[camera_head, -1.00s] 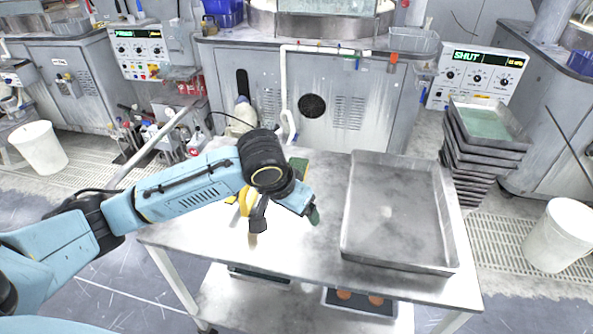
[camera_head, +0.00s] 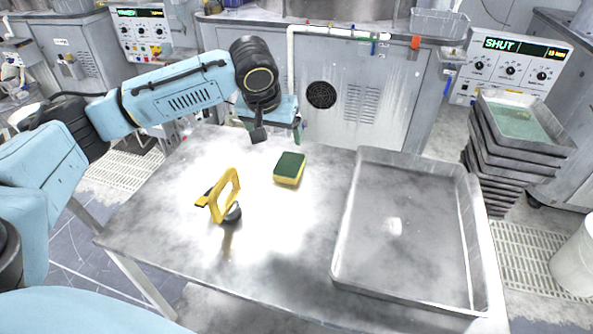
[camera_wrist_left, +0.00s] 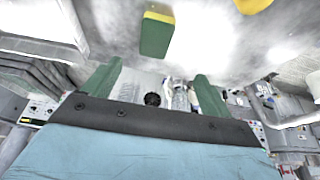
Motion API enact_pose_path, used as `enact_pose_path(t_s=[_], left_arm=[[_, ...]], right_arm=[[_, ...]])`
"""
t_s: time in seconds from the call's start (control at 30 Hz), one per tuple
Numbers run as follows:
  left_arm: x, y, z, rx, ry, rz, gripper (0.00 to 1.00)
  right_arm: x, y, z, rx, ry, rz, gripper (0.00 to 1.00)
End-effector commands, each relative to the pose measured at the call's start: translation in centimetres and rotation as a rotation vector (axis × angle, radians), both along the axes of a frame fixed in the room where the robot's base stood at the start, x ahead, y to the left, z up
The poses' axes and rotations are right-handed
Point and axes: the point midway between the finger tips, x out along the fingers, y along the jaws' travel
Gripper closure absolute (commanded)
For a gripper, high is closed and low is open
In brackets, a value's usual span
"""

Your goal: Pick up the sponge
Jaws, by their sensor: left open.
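The sponge (camera_head: 289,169) has a dark green top and yellow lower part. It lies on the metal table, left of the large tray. It also shows near the top of the left wrist view (camera_wrist_left: 156,36). My left gripper (camera_head: 278,137) is above the far side of the table, behind the sponge in the head view and apart from it. Its two green fingers (camera_wrist_left: 152,84) are spread with nothing between them. My right gripper does not show.
A yellow-framed tool (camera_head: 225,195) with a dark round part stands left of the sponge. A large shallow metal tray (camera_head: 345,235) covers the table's right side. Stacked trays (camera_head: 487,165) stand beyond it. The table (camera_head: 270,245) is bare in front of the sponge.

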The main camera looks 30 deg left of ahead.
Motion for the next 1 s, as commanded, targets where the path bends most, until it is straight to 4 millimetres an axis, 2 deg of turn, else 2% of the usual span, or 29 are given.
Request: enact_pose_path(t_s=[0.03,0.13,0.33,0.53,0.77,1.0], left_arm=[[0.0,0.0,-0.8,0.000,-0.001,0.000,0.15],[0.1,0.0,-1.5,0.000,0.000,0.000,0.15],[1.3,0.3,-4.6,0.000,0.002,0.000,0.15],[2.6,0.5,-7.7,-0.001,0.001,0.000,0.15],[3.1,0.6,-8.9,0.000,-0.001,-0.001,0.15],[3.9,0.1,-11.5,0.001,-0.001,-0.001,0.15]], right_arm=[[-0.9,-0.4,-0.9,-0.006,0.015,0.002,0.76],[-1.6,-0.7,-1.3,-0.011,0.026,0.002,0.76],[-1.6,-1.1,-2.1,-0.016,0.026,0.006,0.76],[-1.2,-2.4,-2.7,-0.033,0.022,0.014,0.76],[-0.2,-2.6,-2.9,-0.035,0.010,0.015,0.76],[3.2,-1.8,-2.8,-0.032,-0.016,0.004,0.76]])
